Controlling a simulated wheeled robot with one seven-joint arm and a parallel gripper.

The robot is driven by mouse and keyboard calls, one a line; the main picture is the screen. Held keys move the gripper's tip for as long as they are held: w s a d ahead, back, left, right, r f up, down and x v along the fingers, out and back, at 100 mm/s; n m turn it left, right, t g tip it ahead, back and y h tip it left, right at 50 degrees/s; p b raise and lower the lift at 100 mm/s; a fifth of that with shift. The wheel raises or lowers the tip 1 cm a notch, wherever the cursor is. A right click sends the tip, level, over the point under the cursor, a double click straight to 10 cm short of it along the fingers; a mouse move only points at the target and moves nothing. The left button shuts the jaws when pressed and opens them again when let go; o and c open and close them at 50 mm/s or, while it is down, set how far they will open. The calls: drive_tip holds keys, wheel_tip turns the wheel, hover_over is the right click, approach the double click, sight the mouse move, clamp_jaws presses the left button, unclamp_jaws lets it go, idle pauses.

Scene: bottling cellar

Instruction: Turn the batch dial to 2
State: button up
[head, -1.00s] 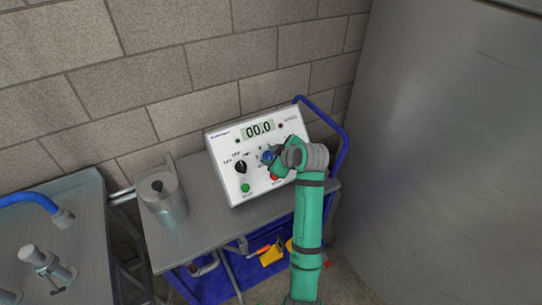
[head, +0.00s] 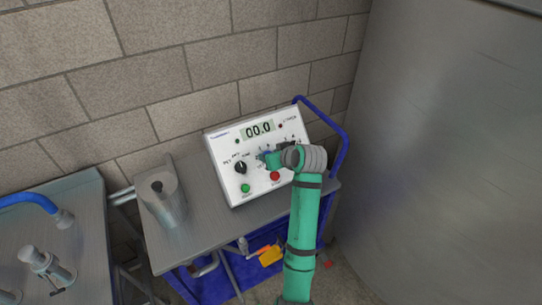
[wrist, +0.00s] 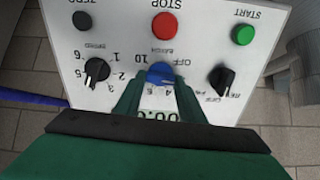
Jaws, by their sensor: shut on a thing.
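The control box (head: 225,180) is white and sloped, with a display (head: 258,130) reading 00.0. The blue batch dial (wrist: 160,73) is in the middle of the wrist view, upside down there, with OFF, 10 and 4 printed around it. I cannot tell which mark its pointer faces. My gripper (wrist: 160,86) is shut on the blue dial, one green finger on each side of it. In the head view my gripper (head: 272,160) hides most of the dial.
A black dial (wrist: 97,71) and another black dial (wrist: 222,80) flank the blue one. The red stop button (wrist: 164,26) and green start button (wrist: 242,35) are close by. A metal jug (head: 162,197) stands left of the box on the trolley.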

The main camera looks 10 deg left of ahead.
drive_tip(key=shift+m, duration=1)
drive_tip(key=o, duration=1)
drive_tip(key=shift+o, duration=0.2)
drive_tip(key=v, duration=1)
drive_tip(key=shift+s+d+r, duration=0.15)
drive_tip(key=shift+s+r, duration=0.1)
